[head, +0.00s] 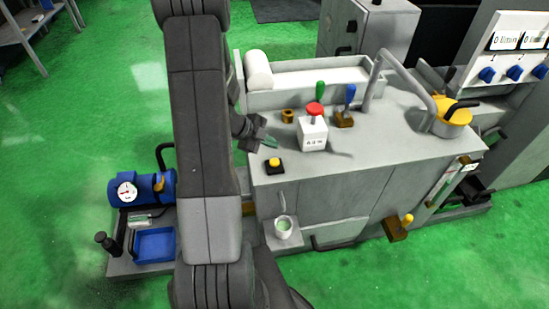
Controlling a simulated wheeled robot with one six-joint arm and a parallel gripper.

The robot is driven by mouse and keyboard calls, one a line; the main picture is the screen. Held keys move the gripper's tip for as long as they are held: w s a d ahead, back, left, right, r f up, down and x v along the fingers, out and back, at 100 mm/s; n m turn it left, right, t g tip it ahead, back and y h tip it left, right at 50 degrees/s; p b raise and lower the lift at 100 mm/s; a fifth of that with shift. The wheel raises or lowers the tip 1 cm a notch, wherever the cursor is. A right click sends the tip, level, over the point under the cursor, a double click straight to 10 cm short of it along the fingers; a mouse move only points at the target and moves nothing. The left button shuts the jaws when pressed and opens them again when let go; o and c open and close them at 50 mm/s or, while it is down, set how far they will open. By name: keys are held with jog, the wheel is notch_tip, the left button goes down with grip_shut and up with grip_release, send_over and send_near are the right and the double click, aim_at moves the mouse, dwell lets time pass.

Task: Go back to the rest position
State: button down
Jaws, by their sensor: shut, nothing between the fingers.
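My arm (200,130) rises from the bottom of the head view and covers the left part of the grey machine (350,185). My gripper (268,142) shows just right of the arm, above the left end of the machine top. It is small in the picture, shut and empty. It is behind a yellow button on a black base (273,165) and left of a white box with a red mushroom button (313,135). It appears apart from both.
Green and blue levers (350,95) and a bent grey pipe (405,80) with a yellow cap (452,115) stand on the machine. A blue motor with a gauge (145,190) and a blue tray (154,244) are at left. Green floor (90,100) is open at far left.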

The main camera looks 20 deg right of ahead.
aim_at(271, 162)
jog(key=shift+f, duration=0.15)
dwell(0.4)
notch_tip(271, 162, down, 3)
jog(key=b, duration=0.6)
jog(key=shift+r, duration=0.35)
jog(key=shift+b, duration=0.35)
notch_tip(271, 162, up, 6)
jog(key=p, duration=0.7)
jog(key=shift+f, duration=0.15)
jog(key=shift+f+b, duration=0.15)
jog(key=shift+b, duration=0.15)
